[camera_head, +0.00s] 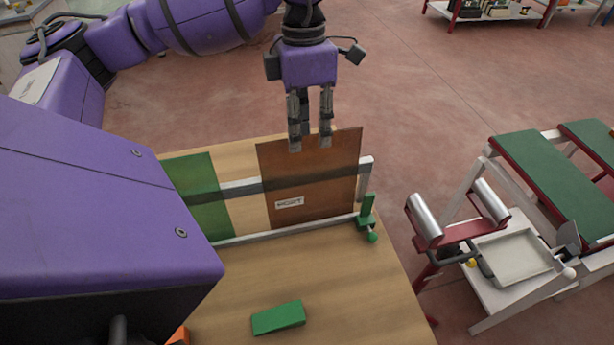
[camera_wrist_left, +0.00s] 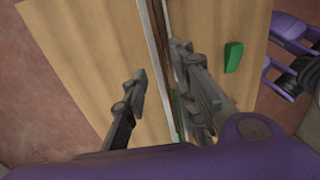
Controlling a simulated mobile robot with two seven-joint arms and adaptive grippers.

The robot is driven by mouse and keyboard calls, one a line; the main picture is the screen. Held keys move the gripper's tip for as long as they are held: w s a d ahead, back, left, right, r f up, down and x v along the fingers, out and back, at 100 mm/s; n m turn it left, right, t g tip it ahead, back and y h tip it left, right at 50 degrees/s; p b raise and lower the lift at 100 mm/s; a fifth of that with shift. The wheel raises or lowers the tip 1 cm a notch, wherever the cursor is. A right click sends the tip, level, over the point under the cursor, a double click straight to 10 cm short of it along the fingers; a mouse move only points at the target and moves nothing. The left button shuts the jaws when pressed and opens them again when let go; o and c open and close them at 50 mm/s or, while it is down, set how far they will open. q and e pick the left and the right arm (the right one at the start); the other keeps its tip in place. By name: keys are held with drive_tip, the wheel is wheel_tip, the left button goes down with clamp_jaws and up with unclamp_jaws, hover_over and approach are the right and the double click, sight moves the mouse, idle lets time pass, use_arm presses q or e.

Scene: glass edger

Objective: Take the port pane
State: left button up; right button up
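A brown pane (camera_head: 308,180) with a small white label, which seems to read PORT, stands upright in a rack on the wooden table. My left gripper (camera_head: 310,148) points down at the pane's top edge, its fingertips overlapping that edge in the head view. In the left wrist view the fingers (camera_wrist_left: 158,60) are apart, with the thin edge-on line of the pane and rack between them. The gripper is open; I cannot tell whether either finger touches the pane.
A green pane (camera_head: 205,195) stands left of the brown one, partly hidden by my purple body. The rack's front rail (camera_head: 290,228) has a green stop (camera_head: 367,212) at its right end. A green block (camera_head: 278,317) lies on the table. A roller stand (camera_head: 455,228) is at right.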

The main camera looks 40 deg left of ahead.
sight(311, 168)
use_arm(q)
drive_tip(key=f, duration=0.2)
drive_tip(key=d+f, duration=0.1)
drive_tip(key=f, duration=0.2)
drive_tip(key=f+p, duration=0.1)
drive_tip(key=f, duration=0.1)
drive_tip(key=shift+s+d+f, duration=0.15)
drive_tip(key=shift+s+d, duration=0.1)
drive_tip(key=shift+s, duration=0.05)
clamp_jaws()
